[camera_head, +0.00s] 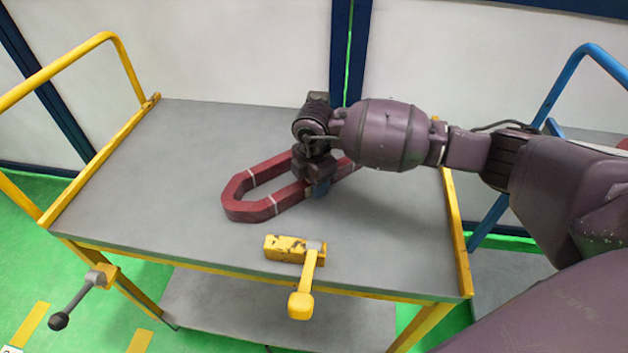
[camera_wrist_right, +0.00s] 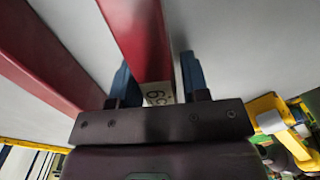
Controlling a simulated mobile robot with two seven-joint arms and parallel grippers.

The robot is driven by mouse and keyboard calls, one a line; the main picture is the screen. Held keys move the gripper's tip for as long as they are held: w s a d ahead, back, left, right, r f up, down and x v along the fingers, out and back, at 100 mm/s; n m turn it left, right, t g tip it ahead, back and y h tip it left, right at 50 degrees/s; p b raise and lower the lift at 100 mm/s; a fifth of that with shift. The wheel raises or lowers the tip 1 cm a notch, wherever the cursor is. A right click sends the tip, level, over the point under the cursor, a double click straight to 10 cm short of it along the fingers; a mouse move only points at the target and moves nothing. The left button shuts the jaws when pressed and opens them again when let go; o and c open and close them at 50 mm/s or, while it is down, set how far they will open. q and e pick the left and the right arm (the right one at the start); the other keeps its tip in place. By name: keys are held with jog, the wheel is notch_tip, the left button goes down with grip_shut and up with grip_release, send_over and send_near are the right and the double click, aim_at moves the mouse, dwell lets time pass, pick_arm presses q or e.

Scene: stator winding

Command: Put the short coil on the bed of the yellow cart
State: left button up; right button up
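The short coil, a dark red flat loop with pale bands (camera_head: 250,211), lies on the grey bed (camera_head: 190,140) of the yellow cart. Its far right end is partly hidden behind my right arm. My right gripper (camera_head: 319,190) is low over the coil's near side, pointing down. In the right wrist view, the blue fingers (camera_wrist_right: 157,82) stand on either side of one red bar of the coil (camera_wrist_right: 138,35). A gap shows between the bar and the right-hand finger, so the gripper looks open around the bar. My left gripper is out of view.
A yellow block with a lever (camera_head: 297,250) sits at the bed's front edge. A yellow push rail (camera_head: 65,68) rises at the left, and a blue-railed cart (camera_head: 548,108) stands at the right. The left part of the bed is clear.

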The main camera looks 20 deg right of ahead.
jog(key=shift+o, duration=0.9)
jog(key=shift+r, duration=0.15)
notch_tip(320, 180, up, 8)
jog(key=shift+f+p, duration=0.25)
jog(key=shift+p, duration=0.7)
notch_tip(320, 180, up, 4)
jog(key=shift+f+p, duration=0.25)
jog(key=shift+p, duration=0.1)
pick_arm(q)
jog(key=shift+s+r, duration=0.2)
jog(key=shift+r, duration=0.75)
pick_arm(e)
jog(key=shift+r, duration=0.45)
